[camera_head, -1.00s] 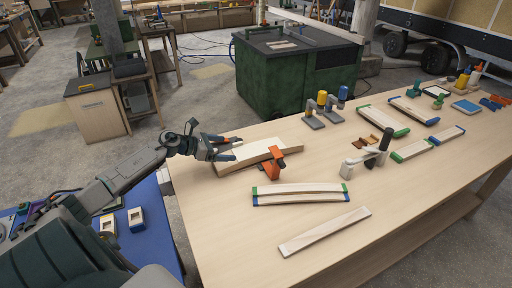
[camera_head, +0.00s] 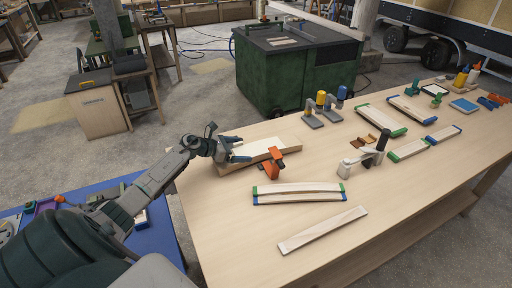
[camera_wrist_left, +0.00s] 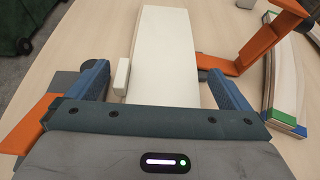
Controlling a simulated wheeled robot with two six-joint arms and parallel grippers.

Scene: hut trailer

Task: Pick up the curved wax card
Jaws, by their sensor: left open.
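A long pale cream piece (camera_head: 262,146), which may be the wax card, lies on the workbench near its left end. In the left wrist view the cream piece (camera_wrist_left: 165,50) runs away between the fingers, with a small white block (camera_wrist_left: 122,76) at its left edge. My left gripper (camera_head: 240,150) is open over the near end of it. Its two blue fingers (camera_wrist_left: 156,78) stand on either side of it, with no clear grip. Where the piece passes under the gripper body is hidden. My right gripper is not in view.
An orange clamp (camera_head: 272,163) stands close in front of the cream piece. Curved strips with green and blue ends (camera_head: 298,192) and a straight strip (camera_head: 322,229) lie nearer. A grey-white clamp (camera_head: 362,163) stands right. The bench's front left is clear.

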